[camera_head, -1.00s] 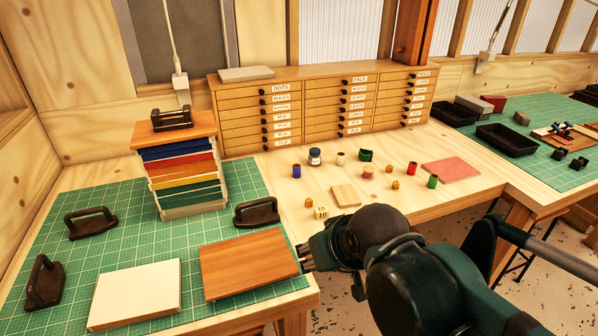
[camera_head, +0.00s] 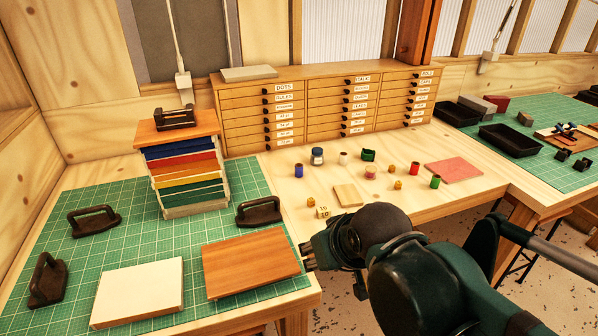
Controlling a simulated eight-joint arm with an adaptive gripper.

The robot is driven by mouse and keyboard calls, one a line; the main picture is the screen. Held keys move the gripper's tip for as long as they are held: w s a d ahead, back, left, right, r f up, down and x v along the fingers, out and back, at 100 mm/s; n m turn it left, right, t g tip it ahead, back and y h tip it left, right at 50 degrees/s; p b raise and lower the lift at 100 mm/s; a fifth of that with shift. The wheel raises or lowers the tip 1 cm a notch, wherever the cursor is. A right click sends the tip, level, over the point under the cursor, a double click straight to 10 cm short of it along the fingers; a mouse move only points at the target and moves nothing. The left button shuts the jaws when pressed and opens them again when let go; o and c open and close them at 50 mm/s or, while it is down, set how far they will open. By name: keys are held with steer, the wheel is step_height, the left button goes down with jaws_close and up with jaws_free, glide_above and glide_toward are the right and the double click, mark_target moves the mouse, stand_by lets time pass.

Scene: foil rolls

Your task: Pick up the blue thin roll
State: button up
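The blue roll (camera_head: 298,171) is a small upright cylinder on the wooden bench, in front of the left drawers. My gripper (camera_head: 308,258) is at the bench's front edge, beside the right edge of the green mat, well in front of the blue roll and apart from it. Its fingers are small and partly hidden by my own arm, so I cannot tell whether they are open or shut. Other small rolls stand to the right: a red roll (camera_head: 415,168), a green roll (camera_head: 435,181) and a white roll (camera_head: 343,158).
A blue jar (camera_head: 317,155) stands close right of the blue roll. A wooden block (camera_head: 348,195), a numbered cube (camera_head: 322,212) and a pink pad (camera_head: 454,170) lie on the bench. The drawer cabinet (camera_head: 262,98) closes off the back. A stack of coloured boards (camera_head: 186,172) stands left.

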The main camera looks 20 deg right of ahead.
steer(key=w+d+r+n+g+h+p, duration=0.1)
steer(key=w+d+r+n+p, duration=0.1)
steer(key=w+r+n+p, duration=0.75)
steer(key=n+g+h+p, duration=0.3)
steer(key=n+g+p, duration=0.1)
steer(key=n+p, duration=0.85)
glide_above(299, 171)
steer(key=a, duration=0.2)
step_height(299, 171, down, 10)
steer(key=f, duration=0.1)
steer(key=shift+w+a+r+n, duration=0.1)
steer(key=shift+w+r+n, duration=0.15)
steer(key=shift+n, duration=0.15)
steer(key=shift+x, duration=1.3)
